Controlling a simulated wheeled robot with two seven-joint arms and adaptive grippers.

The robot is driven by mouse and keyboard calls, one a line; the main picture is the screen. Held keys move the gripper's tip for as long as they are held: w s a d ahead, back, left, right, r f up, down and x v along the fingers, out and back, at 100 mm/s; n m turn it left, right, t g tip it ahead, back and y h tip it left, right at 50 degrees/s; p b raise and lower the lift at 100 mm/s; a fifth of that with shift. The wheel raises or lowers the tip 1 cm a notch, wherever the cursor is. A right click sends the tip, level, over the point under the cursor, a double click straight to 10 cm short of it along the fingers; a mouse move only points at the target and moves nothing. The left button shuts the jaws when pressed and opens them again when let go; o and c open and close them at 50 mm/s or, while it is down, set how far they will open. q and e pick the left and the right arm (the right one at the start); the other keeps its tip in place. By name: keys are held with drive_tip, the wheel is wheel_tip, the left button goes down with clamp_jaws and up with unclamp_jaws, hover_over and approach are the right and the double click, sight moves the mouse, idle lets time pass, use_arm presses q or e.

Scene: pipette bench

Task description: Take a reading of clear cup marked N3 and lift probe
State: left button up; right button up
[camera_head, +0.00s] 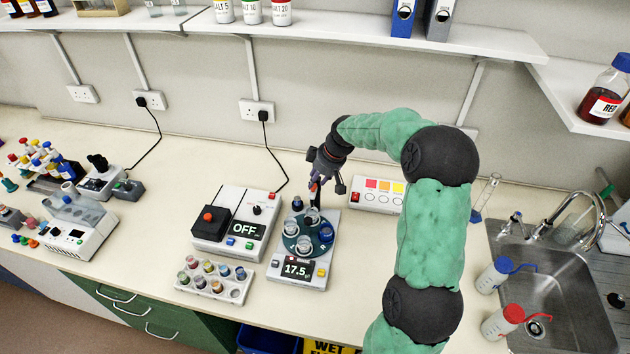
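A meter (297,270) on the bench shows 17.5 on its display. A dark round turntable on it (289,237) carries several clear cups, among them a front cup (304,244), a right cup (326,233) and a back cup (312,217). The mark N3 is too small to read on any cup. My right gripper (314,187) points down above the back of the turntable. A slim dark probe (315,198) stands between its fingers and the back cup. The fingertips are too small to show whether they grip it. My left gripper is out of view.
A box reading OFF (246,229) stands left of the meter. A white rack of small pots (213,287) lies in front of it. A panel with coloured squares (376,199) is behind my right arm. A sink (560,300) is at right.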

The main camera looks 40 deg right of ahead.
drive_tip(key=v, duration=1)
